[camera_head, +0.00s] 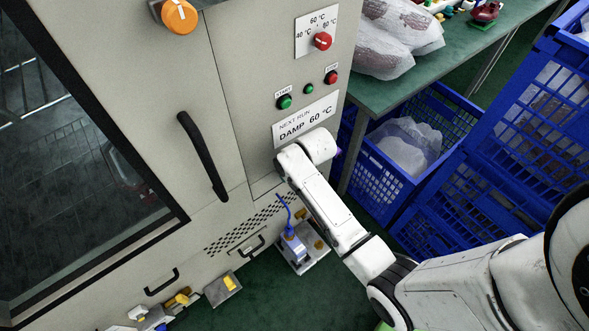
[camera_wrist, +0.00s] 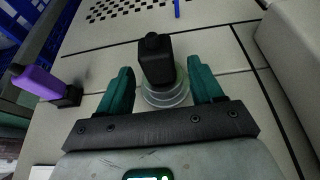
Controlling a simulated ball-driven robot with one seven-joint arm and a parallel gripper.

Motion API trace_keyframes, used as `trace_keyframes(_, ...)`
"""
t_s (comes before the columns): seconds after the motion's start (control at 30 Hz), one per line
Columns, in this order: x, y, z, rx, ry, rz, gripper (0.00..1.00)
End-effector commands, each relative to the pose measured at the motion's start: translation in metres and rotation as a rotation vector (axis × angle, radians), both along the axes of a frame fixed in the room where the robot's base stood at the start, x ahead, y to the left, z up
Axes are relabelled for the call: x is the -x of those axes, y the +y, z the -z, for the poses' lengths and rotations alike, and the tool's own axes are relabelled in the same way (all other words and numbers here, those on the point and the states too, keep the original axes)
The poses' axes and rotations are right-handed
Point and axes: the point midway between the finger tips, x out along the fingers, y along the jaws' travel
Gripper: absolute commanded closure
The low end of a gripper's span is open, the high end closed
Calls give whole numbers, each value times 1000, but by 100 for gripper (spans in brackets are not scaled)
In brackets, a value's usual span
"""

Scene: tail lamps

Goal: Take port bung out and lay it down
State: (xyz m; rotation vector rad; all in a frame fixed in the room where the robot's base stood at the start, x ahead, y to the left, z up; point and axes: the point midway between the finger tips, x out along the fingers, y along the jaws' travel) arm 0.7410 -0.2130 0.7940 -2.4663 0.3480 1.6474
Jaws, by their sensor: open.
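The port bung (camera_wrist: 156,62) is black with a squarish head and stands in a pale, clear ringed port (camera_wrist: 166,92) on the cabinet panel in the wrist view. My gripper (camera_wrist: 162,76) is open, with one green finger on each side of the bung. I see gaps between the fingers and the bung. In the head view my white wrist covers the bung, port and fingers against the cabinet's side.
A purple block with a black end (camera_wrist: 42,84) sticks out at the left in the wrist view. The grey cabinet (camera_head: 225,110) has a black door handle (camera_head: 203,157). A green-topped table (camera_head: 400,85) and blue crates (camera_head: 480,150) stand at right. A blue-and-grey device (camera_head: 293,246) sits low beside the cabinet.

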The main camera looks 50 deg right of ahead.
Motion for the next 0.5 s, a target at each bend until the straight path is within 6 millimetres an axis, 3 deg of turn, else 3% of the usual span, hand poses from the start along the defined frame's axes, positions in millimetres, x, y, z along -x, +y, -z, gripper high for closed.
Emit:
trace_keyframes(0.1,0,0,0,0,0,0,35)
trace_keyframes(0.5,0,0,0,0,0,0,73)
